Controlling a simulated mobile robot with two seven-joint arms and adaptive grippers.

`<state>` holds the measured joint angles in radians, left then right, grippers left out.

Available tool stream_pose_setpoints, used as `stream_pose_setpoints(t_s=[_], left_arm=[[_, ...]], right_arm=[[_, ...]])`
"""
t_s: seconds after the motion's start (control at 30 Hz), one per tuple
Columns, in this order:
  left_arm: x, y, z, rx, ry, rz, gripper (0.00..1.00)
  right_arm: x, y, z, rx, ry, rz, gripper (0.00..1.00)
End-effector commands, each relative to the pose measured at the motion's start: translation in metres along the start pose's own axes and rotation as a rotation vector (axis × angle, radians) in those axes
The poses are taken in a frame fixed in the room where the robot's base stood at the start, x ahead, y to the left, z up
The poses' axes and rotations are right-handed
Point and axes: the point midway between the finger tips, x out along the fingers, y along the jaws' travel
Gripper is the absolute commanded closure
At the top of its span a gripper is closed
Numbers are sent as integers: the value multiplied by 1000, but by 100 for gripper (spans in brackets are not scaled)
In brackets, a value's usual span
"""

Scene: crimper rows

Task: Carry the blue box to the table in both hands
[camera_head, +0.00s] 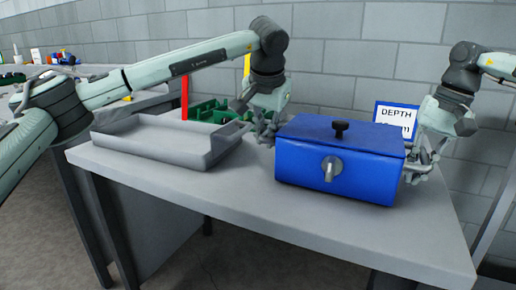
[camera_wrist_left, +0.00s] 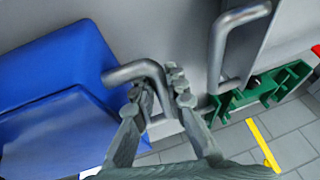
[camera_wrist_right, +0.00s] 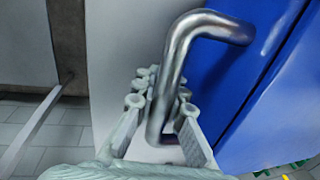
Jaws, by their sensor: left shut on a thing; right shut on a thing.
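The blue box (camera_head: 345,162) has a black knob on its lid and a grey latch on its front. It is at the right part of the grey table (camera_head: 240,205); whether its base touches the top I cannot tell. My left gripper (camera_head: 270,132) is at the box's left side, shut on a metal handle that shows in the left wrist view (camera_wrist_left: 140,72). My right gripper (camera_head: 418,165) is at the right side, shut on the other handle, seen in the right wrist view (camera_wrist_right: 172,75). The box looks upright. Its far side is hidden.
A grey tray (camera_head: 150,145) with handles stands on the table to the left of the box. A green rack (camera_head: 212,110) is behind it. A sign reading DEPTH (camera_head: 396,118) stands behind the box. The table's front strip is clear.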

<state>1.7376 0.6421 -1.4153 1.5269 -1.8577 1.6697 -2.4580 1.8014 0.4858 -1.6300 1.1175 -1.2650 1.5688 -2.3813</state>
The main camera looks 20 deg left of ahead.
Motion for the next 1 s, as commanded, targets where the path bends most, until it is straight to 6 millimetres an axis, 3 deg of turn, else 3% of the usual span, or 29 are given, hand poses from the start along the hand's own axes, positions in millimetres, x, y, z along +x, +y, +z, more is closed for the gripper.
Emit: stream_pose_setpoints(t_s=[0.1,0.13,0.3,0.67,0.77,1.0], left_arm=[[7,0,2,-3,6,-1,100],[7,0,3,-2,0,-2,85],[6,1,2,-1,-1,-1,67],[1,1,2,0,1,0,67],[-11,1,2,0,3,0,67],[-62,1,2,-1,3,-1,67]], right_arm=[[7,2,-1,1,4,-2,100],[7,2,0,2,1,1,89],[6,2,0,1,0,1,68],[6,1,0,0,0,0,68],[6,1,0,0,0,0,68],[6,1,0,0,0,0,68]])
